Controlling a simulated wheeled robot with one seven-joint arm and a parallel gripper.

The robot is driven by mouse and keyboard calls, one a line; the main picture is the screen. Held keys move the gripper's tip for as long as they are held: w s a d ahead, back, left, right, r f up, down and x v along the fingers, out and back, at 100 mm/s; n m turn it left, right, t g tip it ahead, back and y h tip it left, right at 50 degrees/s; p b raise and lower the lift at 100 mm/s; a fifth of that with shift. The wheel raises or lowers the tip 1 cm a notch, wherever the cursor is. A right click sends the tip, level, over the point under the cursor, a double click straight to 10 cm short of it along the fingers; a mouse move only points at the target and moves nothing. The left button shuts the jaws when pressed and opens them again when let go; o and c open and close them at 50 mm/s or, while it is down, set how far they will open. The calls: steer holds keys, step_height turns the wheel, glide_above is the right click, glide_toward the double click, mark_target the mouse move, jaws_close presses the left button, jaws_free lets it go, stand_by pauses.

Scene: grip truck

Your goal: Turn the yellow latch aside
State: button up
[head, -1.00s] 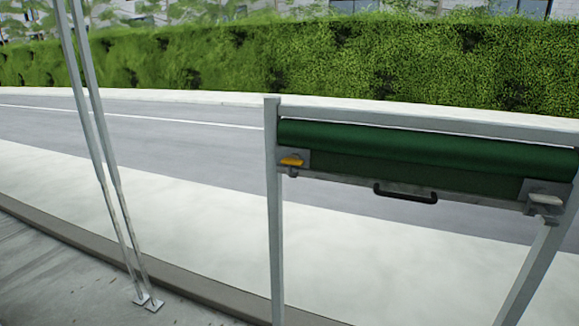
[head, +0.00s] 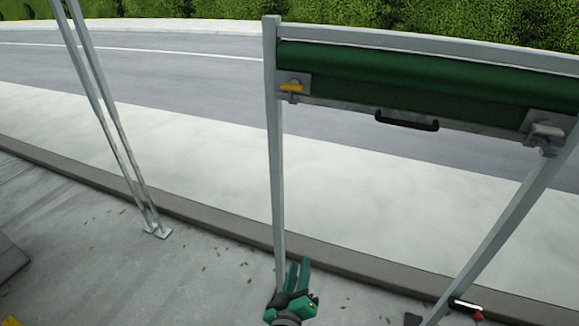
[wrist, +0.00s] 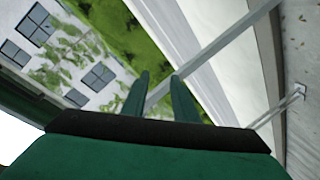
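The yellow latch (head: 291,87) lies roughly level on a grey plate at the left end of the green roll (head: 420,80), beside the left grey post. A second, pale grey latch (head: 547,131) sits at the right end. My gripper (head: 299,264) is low in the head view, well below the yellow latch and near the foot of the left post. Its green fingers point up, apart and empty. They also show apart in the wrist view (wrist: 160,76), where the yellow latch is not seen.
A black handle (head: 407,121) hangs on the bar under the roll. The left post (head: 275,180) and slanted right post (head: 500,220) frame it. Two thin poles (head: 108,130) stand at left. A red-tipped item (head: 467,307) is low at right. Paving between the poles and left post is clear.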

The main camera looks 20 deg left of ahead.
steer(key=w+a+r+n, duration=0.3)
steer(key=w+a+r, duration=0.2)
steer(key=w+r, duration=0.35)
steer(key=n+t+h, duration=0.2)
steer(key=n+h, duration=0.1)
steer(key=n, duration=0.1)
glide_toward(291, 89)
steer(key=w, duration=0.9)
steer(key=shift+w, duration=0.1)
jaws_close()
